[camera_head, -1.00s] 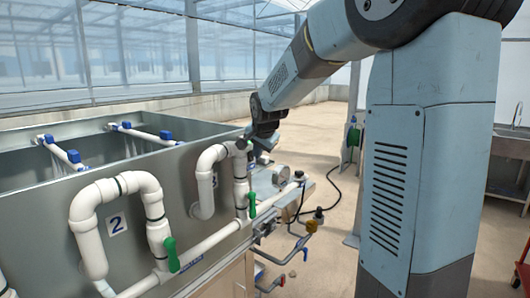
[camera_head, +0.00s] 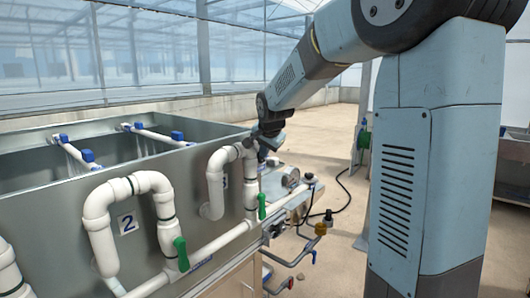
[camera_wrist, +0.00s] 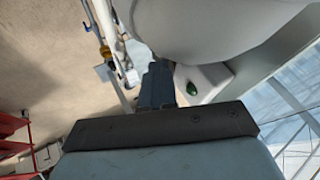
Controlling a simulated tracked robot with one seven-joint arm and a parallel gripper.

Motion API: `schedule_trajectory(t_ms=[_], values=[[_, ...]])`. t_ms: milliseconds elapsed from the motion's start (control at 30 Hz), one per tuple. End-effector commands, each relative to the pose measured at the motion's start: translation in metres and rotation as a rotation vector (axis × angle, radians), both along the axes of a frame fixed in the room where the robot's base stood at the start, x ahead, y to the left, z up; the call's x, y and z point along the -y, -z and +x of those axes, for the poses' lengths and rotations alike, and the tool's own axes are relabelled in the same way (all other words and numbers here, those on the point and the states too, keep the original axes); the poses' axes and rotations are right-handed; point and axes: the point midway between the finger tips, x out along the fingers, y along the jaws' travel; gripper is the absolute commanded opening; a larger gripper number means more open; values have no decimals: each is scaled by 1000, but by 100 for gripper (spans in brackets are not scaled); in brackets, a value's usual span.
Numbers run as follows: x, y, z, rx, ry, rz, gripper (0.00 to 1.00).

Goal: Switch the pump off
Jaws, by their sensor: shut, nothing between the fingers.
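My gripper (camera_head: 266,150) is at the far right end of the grey tank, close to the top of the white pipe loop (camera_head: 225,158) there. In the wrist view my gripper's dark fingers (camera_wrist: 157,85) are together with nothing between them, and a large white pipe surface (camera_wrist: 200,30) fills the top, very close. I cannot tell whether they touch. A round gauge (camera_head: 291,178) and a black knob (camera_head: 309,178) sit on the fittings to the right of the gripper. I cannot make out which part is the pump's switch.
The grey tank (camera_head: 60,215) carries white pipes with green handles (camera_head: 181,254); another green handle (camera_head: 262,206) is near the gripper, and a green handle (camera_wrist: 192,88) shows in the wrist view. Metal pipes with a brass fitting (camera_head: 320,228) stick out low.

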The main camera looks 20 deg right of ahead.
Motion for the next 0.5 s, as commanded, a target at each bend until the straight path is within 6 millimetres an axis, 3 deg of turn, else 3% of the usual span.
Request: schedule_trajectory(t_ms=[500], values=[[-1, -17, 1, 7, -3, 1, 0]])
